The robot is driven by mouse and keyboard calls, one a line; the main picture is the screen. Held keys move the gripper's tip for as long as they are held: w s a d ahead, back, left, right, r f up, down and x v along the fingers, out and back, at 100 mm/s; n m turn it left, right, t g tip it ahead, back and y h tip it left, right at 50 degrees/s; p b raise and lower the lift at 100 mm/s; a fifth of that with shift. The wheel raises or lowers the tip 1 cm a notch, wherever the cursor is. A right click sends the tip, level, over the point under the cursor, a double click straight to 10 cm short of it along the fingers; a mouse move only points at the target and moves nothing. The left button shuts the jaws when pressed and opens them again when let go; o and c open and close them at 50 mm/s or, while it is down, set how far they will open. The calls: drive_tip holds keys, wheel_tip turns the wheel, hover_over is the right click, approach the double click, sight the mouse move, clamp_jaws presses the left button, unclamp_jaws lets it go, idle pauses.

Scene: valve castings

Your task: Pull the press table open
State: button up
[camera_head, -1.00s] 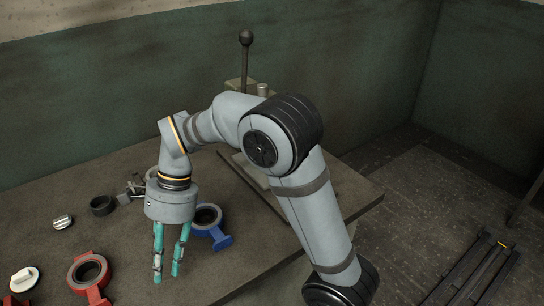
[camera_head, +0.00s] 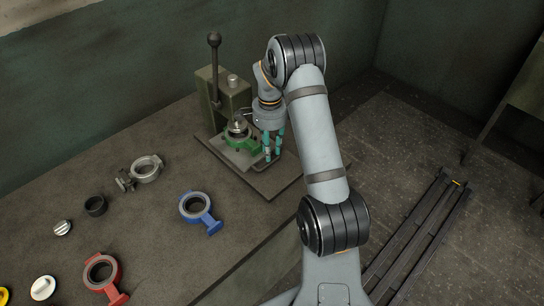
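The press (camera_head: 208,90) stands at the back of the bench, with an upright lever topped by a dark ball. Its table (camera_head: 226,153) sits low at the front of the press and carries a green valve casting (camera_head: 238,141). My gripper (camera_head: 273,156) points down at the front right edge of the press table, with its teal fingers apart. A thin dark bar, apparently the table's handle (camera_head: 264,168), shows beside the fingertips. Whether the fingers touch or straddle it I cannot tell.
Dark rails run along the floor at right.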

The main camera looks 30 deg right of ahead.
sight(271, 163)
drive_tip(key=shift+f+p, duration=0.55)
drive_tip(key=shift+f, duration=2)
drive_tip(key=c, duration=0.3)
clamp_jaws()
